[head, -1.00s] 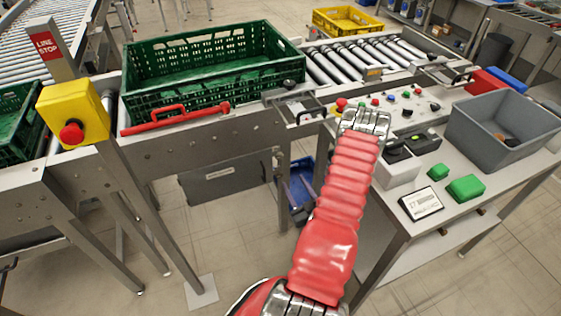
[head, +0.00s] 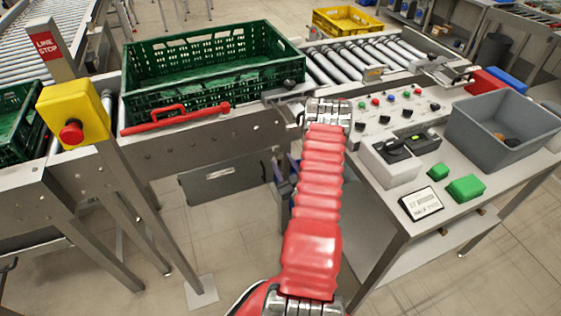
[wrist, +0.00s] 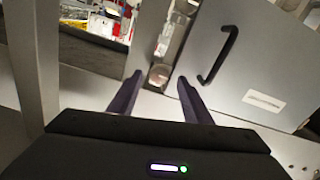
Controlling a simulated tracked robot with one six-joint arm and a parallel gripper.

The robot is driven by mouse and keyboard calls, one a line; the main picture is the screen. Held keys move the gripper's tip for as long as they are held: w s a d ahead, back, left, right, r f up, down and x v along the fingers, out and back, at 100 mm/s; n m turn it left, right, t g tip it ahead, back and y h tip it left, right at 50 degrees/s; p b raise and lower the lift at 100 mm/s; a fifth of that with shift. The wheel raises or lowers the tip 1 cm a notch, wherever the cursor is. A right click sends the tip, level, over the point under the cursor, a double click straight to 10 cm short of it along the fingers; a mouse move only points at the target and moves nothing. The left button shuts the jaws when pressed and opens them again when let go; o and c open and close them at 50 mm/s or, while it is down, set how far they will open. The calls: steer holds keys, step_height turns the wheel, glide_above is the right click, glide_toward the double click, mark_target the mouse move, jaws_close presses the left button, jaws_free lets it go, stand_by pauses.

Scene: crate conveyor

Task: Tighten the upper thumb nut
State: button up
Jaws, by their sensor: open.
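I cannot make out the upper thumb nut in either view. A dark round knob (head: 288,84) sits on the conveyor's side rail at the crate's right end; whether it is a thumb nut I cannot tell. In the wrist view my gripper (wrist: 159,84) is open, its two dark purple fingers apart with nothing held. Beyond the fingertips is a narrow metal strip with a small brownish block (wrist: 158,75), too blurred to name. In the head view my red-sleeved arm hides most of the gripper, below the conveyor's side.
A grey panel (wrist: 250,55) with a black handle (wrist: 218,55) is right of my fingers. The green crate (head: 135,103) stands on the conveyor. A control table (head: 400,215) with a grey bin (head: 497,137) is at right. Open floor (head: 235,240) lies below.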

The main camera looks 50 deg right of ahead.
steer(key=shift+x, duration=0.95)
steer(key=shift+c, duration=0.2)
steer(key=c, duration=1)
steer(key=shift+a, duration=0.15)
